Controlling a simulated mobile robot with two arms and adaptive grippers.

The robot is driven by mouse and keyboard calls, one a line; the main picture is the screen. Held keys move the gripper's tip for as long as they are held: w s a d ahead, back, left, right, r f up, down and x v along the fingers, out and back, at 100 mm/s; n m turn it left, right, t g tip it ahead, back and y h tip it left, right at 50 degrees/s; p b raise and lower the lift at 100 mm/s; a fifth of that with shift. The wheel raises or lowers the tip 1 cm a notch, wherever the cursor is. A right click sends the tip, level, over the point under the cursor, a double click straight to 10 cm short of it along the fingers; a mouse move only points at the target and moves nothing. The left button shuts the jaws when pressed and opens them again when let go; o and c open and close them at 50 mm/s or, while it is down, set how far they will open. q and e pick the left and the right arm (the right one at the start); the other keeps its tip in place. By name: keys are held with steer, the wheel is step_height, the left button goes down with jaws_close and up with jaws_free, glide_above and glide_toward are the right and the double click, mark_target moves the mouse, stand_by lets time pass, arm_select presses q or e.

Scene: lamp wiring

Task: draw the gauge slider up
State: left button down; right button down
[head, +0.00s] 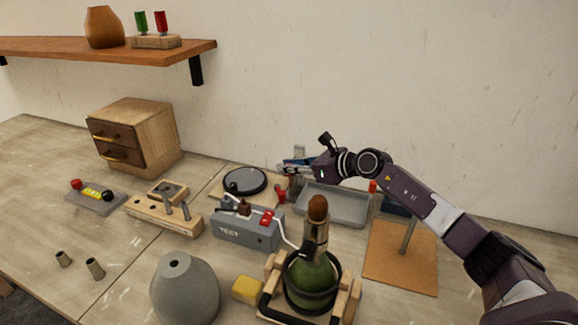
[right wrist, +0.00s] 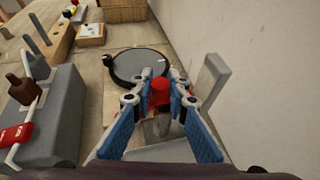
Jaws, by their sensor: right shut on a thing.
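My right gripper (head: 287,168) reaches in from the right, behind the grey test box, near the wall. Its blue-padded fingers (right wrist: 160,100) are shut on a red knob (right wrist: 160,84), the gauge slider's grip as far as I can tell. A pale grey upright plate (right wrist: 206,84) stands just to the right of the fingers in the right wrist view. Any scale on the gauge is not readable, and the fingers hide part of the slider. My left gripper is not in view.
The test box (head: 247,232) and a green bottle in a cradle (head: 312,278) stand in front. A grey tray (head: 345,207) lies to the right of the gripper, below my arm. A black-rimmed disc (head: 244,181) lies to its left. The wall is close behind.

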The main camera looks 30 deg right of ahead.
stand_by(0.3)
step_height(320, 180, up, 4)
steer(key=shift+p, duration=1.2)
steer(key=shift+f, duration=0.1)
steer(key=c, duration=1.8)
jaws_free()
steer(key=shift+c, duration=0.2)
steer(key=v, duration=1.2)
